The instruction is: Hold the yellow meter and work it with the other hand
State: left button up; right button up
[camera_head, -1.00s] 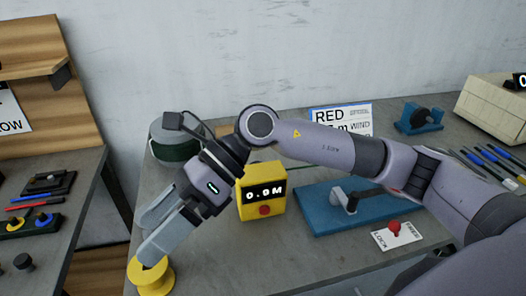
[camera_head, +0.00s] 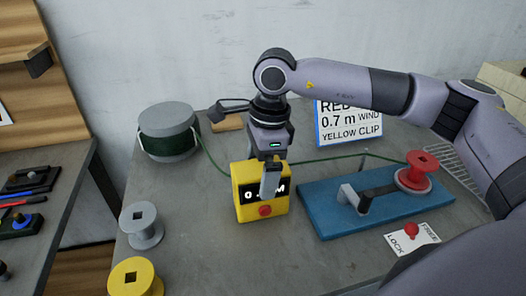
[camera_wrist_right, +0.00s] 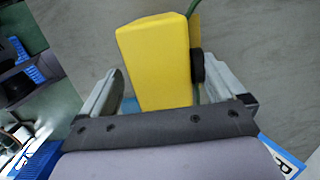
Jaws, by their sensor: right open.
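The yellow meter (camera_head: 248,205) stands upright on the grey bench, with a partly covered display and a red button on its front. My right gripper (camera_head: 271,180) points down at the meter, one finger showing in front of the display. In the right wrist view the meter (camera_wrist_right: 155,60) lies between the two spread fingers of my right gripper (camera_wrist_right: 162,75), which is open; I cannot tell whether either finger touches it. A green cable (camera_head: 315,158) runs from the drum (camera_head: 168,130) past the meter to the red spool (camera_head: 422,165). My left gripper is out of view.
A blue winder base (camera_head: 330,222) with a crank stands right of the meter. A lever with a red knob (camera_head: 411,230) is on a LOCK/FREE plate. A grey spool (camera_head: 142,225) and a yellow spool (camera_head: 135,278) stand at left. A sign (camera_head: 350,125) stands behind. Bench front is clear.

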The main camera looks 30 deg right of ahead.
jog(key=shift+a+f, duration=0.15)
jog(key=shift+f, duration=0.7)
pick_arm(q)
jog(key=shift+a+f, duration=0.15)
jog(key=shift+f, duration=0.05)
pick_arm(e)
jog(key=shift+f, duration=0.2)
jog(key=c, duration=1)
jog(key=shift+c, duration=0.2)
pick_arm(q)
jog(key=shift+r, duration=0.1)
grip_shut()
